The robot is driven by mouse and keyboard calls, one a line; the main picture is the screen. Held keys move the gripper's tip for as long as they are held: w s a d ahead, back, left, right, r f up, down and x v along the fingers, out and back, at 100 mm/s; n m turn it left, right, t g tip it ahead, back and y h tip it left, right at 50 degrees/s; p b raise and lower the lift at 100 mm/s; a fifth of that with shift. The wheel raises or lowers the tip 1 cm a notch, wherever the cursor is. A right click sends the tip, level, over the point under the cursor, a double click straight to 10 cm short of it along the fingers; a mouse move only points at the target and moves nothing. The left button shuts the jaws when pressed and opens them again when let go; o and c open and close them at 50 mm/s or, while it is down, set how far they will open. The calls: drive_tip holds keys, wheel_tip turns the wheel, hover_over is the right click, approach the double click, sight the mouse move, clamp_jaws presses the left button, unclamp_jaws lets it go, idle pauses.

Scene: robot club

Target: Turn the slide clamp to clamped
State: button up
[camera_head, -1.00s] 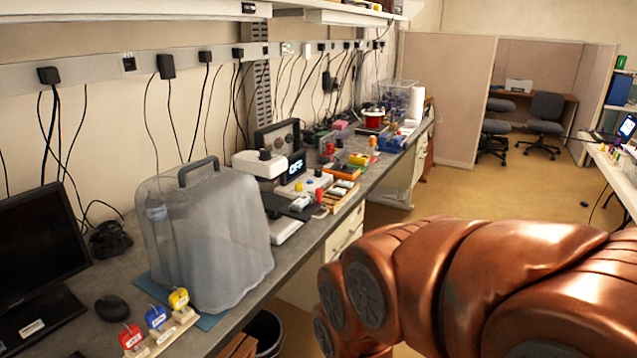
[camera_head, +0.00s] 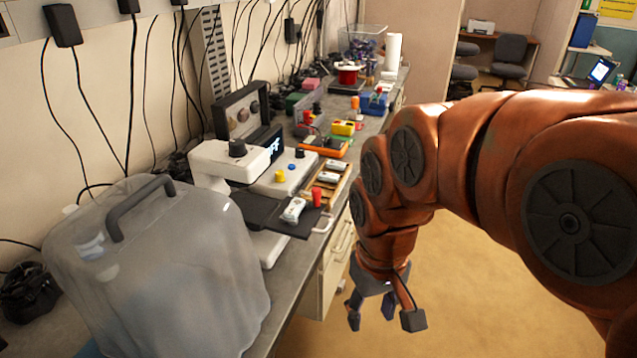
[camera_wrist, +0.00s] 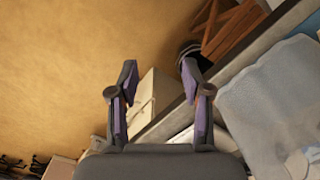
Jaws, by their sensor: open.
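A white device with a black knob (camera_head: 237,148) stands on the bench, and a black stage (camera_head: 262,209) juts from it towards the bench's front edge. A small white piece (camera_head: 293,210) lies on the stage; it may be the slide clamp, but its setting is too small to tell. A red piece (camera_head: 317,197) is beside it. My gripper (camera_head: 383,314) hangs open and empty, pointing down, in front of the bench and right of the stage, apart from it. In the wrist view my gripper (camera_wrist: 158,82) has its two fingers spread over floor, drawers and bench edge.
Several small devices and a red spool (camera_head: 348,77) line the bench farther back.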

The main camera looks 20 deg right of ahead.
sight(316, 190)
drive_tip(key=w+r+n+t+b, duration=0.15)
drive_tip(key=w+r, duration=0.25)
drive_tip(key=w, duration=1.1)
drive_tip(key=w+r+t+b, duration=0.1)
drive_tip(key=w+r+t, duration=0.25)
drive_tip(key=w, duration=1.25)
drive_tip(key=shift+p+x, duration=1.3)
drive_tip(key=shift+x, duration=2.3)
drive_tip(key=shift+s+d+y, duration=0.15)
drive_tip(key=shift+s+y, duration=0.05)
drive_tip(key=shift+y, duration=0.1)
drive_tip(key=shift+c, duration=0.4)
drive_tip(key=shift+f, duration=0.1)
clamp_jaws()
